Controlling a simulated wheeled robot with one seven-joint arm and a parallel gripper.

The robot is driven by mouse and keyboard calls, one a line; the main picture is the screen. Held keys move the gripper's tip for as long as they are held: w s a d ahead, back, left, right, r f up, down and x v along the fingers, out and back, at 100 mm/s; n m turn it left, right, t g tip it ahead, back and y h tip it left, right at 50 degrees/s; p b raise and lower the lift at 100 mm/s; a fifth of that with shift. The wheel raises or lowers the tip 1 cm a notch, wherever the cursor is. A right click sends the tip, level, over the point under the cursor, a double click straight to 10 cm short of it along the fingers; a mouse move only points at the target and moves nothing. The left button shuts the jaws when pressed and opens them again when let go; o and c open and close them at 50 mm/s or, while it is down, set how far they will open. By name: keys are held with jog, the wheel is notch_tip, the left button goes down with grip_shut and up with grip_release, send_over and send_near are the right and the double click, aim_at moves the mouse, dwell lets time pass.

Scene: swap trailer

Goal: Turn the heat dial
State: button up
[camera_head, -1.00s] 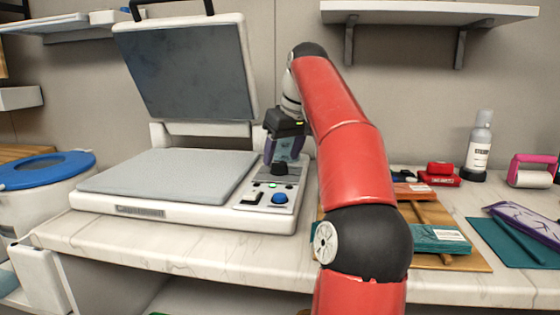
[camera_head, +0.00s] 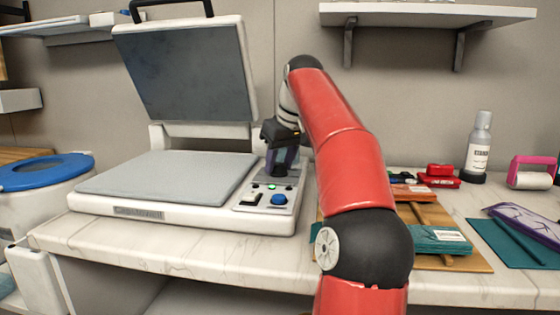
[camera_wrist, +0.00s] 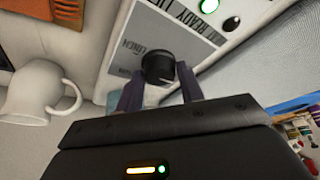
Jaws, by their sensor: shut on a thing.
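The heat press (camera_head: 110,207) stands on the counter with its lid (camera_head: 190,70) raised and its flat grey plate (camera_head: 165,177) bare. Its control panel is on the right side, with a blue knob (camera_head: 279,199), a black switch (camera_head: 249,199) and a lit green light. A black dial (camera_wrist: 159,67) on the panel shows in the wrist view, with lettering and a green light beside it. My gripper (camera_head: 280,170) points down at the rear of the panel and is shut on the black dial, one finger on each side. The fingers hide part of the dial in the head view.
A white mug (camera_wrist: 38,88) shows in the wrist view. A spray bottle (camera_head: 478,150), red items (camera_head: 440,177) and a pink-handled roller (camera_head: 532,172) stand to the right. A shelf (camera_head: 430,14) hangs above.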

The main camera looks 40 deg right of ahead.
jog(key=shift+r, duration=0.1)
jog(key=m+h+p, duration=0.1)
jog(key=m, duration=0.2)
jog(key=shift+a, duration=0.15)
jog(key=m+h, duration=0.1)
jog(key=m, duration=0.1)
jog(key=shift+w+a+m+g, duration=0.1)
jog(key=shift+m+g, duration=0.3)
jog(key=m+g, duration=0.1)
jog(key=m, duration=0.2)
jog(key=m+h, duration=0.1)
jog(key=m, duration=0.1)
jog(key=shift+w+m+g+h, duration=0.1)
jog(key=shift+m+g+h, duration=0.2)
jog(key=shift+m+g, duration=0.1)
jog(key=o, duration=1)
jog(key=shift+v, duration=3.85)
